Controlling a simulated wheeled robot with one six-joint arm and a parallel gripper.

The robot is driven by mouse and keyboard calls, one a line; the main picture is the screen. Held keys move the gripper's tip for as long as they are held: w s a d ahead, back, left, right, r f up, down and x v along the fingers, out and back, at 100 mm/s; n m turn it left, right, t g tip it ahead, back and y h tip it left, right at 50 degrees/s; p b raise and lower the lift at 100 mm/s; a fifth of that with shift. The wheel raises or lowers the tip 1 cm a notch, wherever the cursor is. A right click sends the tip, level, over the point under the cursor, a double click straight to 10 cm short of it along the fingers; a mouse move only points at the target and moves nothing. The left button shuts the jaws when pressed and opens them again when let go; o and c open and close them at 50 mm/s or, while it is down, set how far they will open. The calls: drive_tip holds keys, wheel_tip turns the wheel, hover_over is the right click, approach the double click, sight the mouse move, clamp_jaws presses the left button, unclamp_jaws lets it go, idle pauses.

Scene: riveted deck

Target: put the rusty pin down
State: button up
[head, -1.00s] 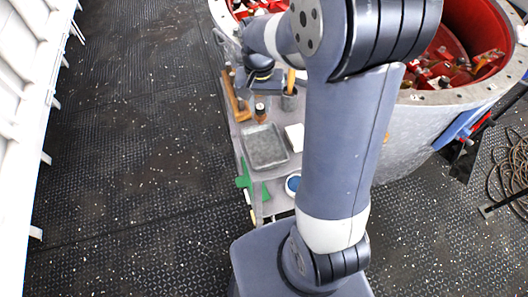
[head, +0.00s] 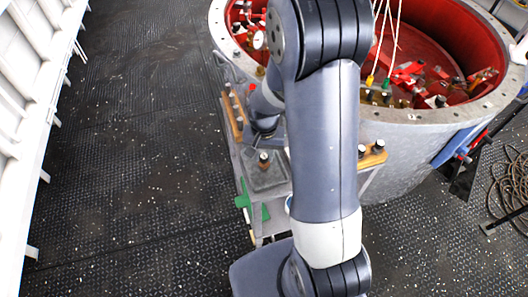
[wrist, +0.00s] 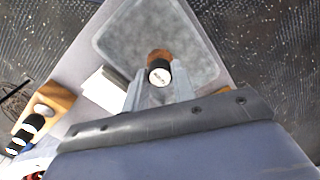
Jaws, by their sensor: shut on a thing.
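The rusty pin (head: 263,163) has a brown body and a black cap with a pale, marked end. My gripper (wrist: 161,92) is shut on it near the cap. In the wrist view the pin (wrist: 159,57) shows over the grey, shallow tray (wrist: 118,40), near the tray's edge closest to my gripper. In the head view the tray (head: 272,181) lies on the trolley top, partly hidden by my arm. I cannot tell whether the pin touches the tray floor.
A wooden rack (head: 234,115) runs along the trolley's left side. Another wooden block with black-capped pins (head: 374,158) sits at right. A white box (wrist: 104,91) stands beside the tray. A large round drum with a red inside (head: 430,122) stands behind the trolley.

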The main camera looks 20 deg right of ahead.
sight(264, 156)
drive_tip(key=shift+f, duration=0.1)
drive_tip(key=o, duration=0.5)
drive_tip(key=shift+f, duration=0.1)
drive_tip(key=o, duration=0.5)
wheel_tip(264, 156, up, 12)
drive_tip(key=shift+r+b, duration=0.25)
drive_tip(key=shift+b, duration=0.15)
